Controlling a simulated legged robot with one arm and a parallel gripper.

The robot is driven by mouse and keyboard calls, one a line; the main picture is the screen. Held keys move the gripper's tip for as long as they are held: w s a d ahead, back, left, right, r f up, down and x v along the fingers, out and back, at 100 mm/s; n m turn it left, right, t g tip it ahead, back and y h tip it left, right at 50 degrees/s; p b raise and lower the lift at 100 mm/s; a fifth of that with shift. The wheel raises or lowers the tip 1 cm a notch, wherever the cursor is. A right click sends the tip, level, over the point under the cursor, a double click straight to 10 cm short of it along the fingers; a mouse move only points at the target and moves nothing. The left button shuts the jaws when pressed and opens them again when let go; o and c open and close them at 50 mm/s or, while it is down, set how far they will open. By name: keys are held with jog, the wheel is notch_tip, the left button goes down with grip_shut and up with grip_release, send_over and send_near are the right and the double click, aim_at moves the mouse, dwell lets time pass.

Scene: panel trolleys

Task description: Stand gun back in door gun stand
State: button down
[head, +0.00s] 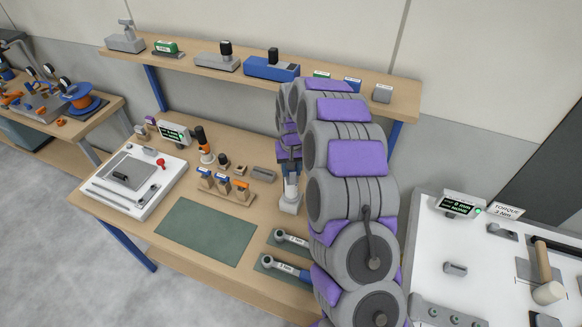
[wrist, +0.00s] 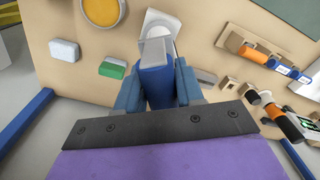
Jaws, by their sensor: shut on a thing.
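My gripper (head: 289,153) is above the bench, partly hidden behind my arm in the head view. In the wrist view its two blue fingers (wrist: 158,88) are shut on the gun (wrist: 156,82), a blue body with a grey end. In the head view the gun's blue lower part (head: 291,174) shows below the gripper, roughly upright. A pale grey stand (head: 290,203) is directly below it. A pale round shape (wrist: 163,28) lies beyond the gun in the wrist view. I cannot tell whether the gun touches or sits in the stand.
An orange-and-black tool (head: 203,144) stands on the bench left of the gripper. A wooden rack (head: 228,192) holds blue-and-orange tools. Two torque wrenches (head: 290,238) lie near my arm. A green mat (head: 207,231) is bare. A shelf (head: 210,72) runs behind.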

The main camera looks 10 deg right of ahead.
jog(key=shift+f, duration=0.35)
jog(key=c, duration=0.6)
grip_release()
notch_tip(320, 180, up, 17)
jog(key=shift+r, duration=0.15)
jog(key=s+f+b, duration=0.1)
jog(key=s+b, duration=0.1)
jog(key=s, duration=1.3)
jog(key=s+f+g+b, duration=0.1)
jog(key=s+f+b, duration=0.1)
jog(key=s, duration=1.3)
jog(key=s+f+g+b, duration=0.1)
jog(key=s+f+b, duration=0.1)
jog(key=s, duration=1.2)
jog(key=shift+s+n+b, duration=0.4)
jog(key=shift+b, duration=0.05)
